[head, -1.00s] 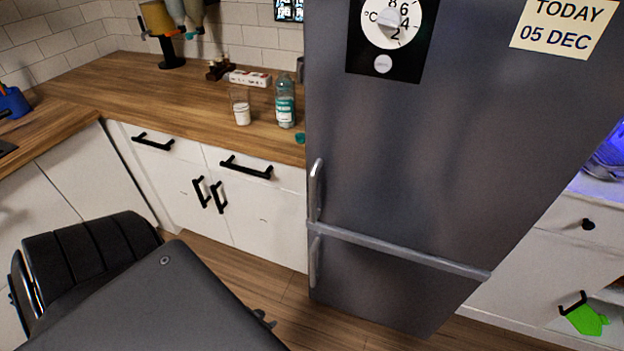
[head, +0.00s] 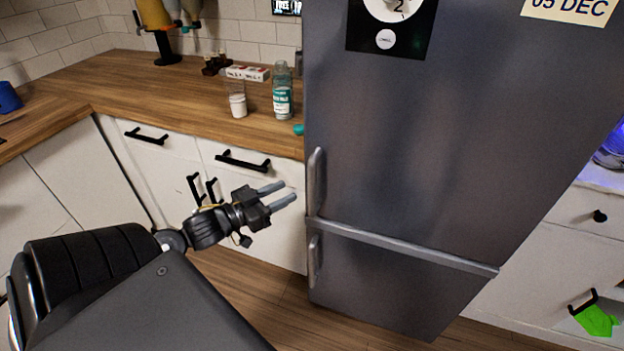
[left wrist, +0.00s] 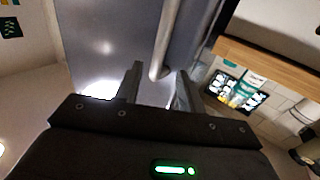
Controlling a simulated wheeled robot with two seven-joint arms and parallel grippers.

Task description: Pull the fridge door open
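The grey fridge (head: 440,130) stands right of centre in the head view, with its upper and lower doors closed. The upper door has a vertical silver handle (head: 316,183) on its left edge; the lower door has a similar handle (head: 314,260). My left gripper (head: 282,194) is open and empty, a little to the left of the upper handle and pointing toward it. In the left wrist view, a silver handle (left wrist: 172,45) runs down to between the two fingers of the gripper (left wrist: 158,85), apparently beyond their tips. My right gripper is not in view.
A wooden counter (head: 150,95) with white drawers and black handles (head: 243,161) lies left of the fridge. A bottle (head: 283,95) and a glass (head: 237,100) stand near its edge.

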